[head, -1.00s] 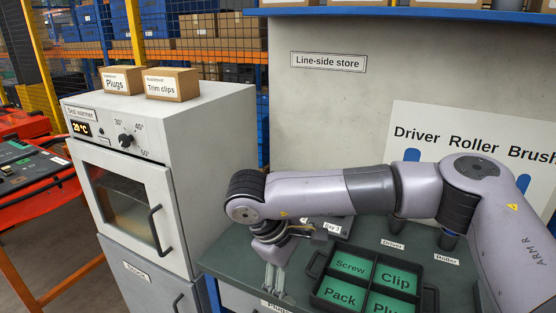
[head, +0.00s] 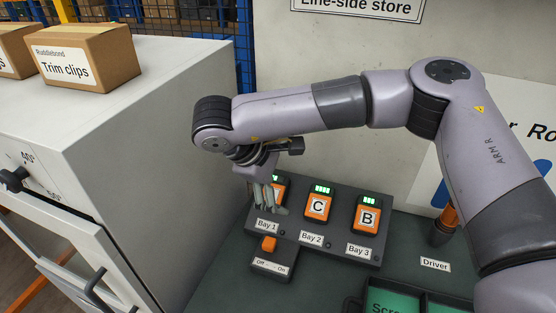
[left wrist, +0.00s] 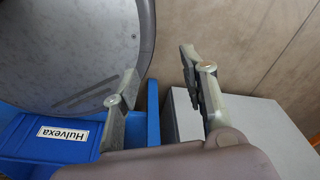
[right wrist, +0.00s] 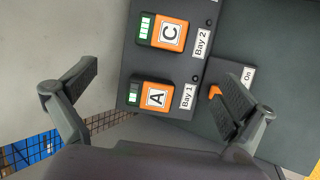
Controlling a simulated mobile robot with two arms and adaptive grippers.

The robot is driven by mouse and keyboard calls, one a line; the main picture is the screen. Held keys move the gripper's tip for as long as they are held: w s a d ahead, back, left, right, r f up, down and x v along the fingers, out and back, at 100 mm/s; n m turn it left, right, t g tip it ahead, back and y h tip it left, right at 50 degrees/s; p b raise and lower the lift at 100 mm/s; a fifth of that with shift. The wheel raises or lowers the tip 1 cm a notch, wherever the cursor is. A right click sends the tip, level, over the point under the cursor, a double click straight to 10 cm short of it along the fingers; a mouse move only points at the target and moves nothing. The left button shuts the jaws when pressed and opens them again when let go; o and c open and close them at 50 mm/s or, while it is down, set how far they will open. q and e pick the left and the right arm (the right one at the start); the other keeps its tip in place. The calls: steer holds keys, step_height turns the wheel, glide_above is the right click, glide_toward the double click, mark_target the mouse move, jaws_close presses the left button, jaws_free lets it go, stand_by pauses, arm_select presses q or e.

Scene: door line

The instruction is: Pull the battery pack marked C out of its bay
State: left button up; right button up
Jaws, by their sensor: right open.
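The battery pack marked C (head: 318,207) is orange and black with green lights on top. It sits in the middle bay of the dark charger, above the label Bay 2; it also shows in the right wrist view (right wrist: 172,33). My right gripper (head: 272,208) is open and in front of Bay 1, left of pack C. In the right wrist view its spread fingers (right wrist: 155,100) frame pack A (right wrist: 157,97), with nothing between them that is held. My left gripper (left wrist: 160,85) shows only in the left wrist view, open and empty, away from the charger.
Pack B (head: 366,216) stands in Bay 3. A switch box (head: 272,262) with an orange rocker lies in front of the charger (head: 338,247). A grey warmer cabinet (head: 150,130) rises at the left. A Driver holder (head: 440,232) and black tray (head: 428,300) are right.

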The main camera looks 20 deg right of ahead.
mark_target(317, 201)
steer(key=p+x, duration=0.1)
steer(key=x, duration=0.3)
steer(key=p+x, duration=0.1)
steer(key=x, duration=0.6)
steer(key=shift+s+d+f+p, duration=0.3)
steer(key=shift+d+p, duration=0.05)
steer(key=shift+p, duration=0.05)
steer(key=x, duration=0.3)
steer(key=shift+w+d+f+p, duration=0.1)
steer(key=shift+d+f+p, duration=0.1)
steer(key=shift+f+p, duration=0.15)
arm_select(q)
steer(key=shift+s+r, duration=1.65)
steer(key=shift+r, duration=0.25)
arm_select(e)
steer(key=shift+w+d+f, duration=0.1)
steer(key=shift+d+f, duration=0.2)
steer(key=shift+f, duration=0.2)
steer(key=shift+c, duration=0.2)
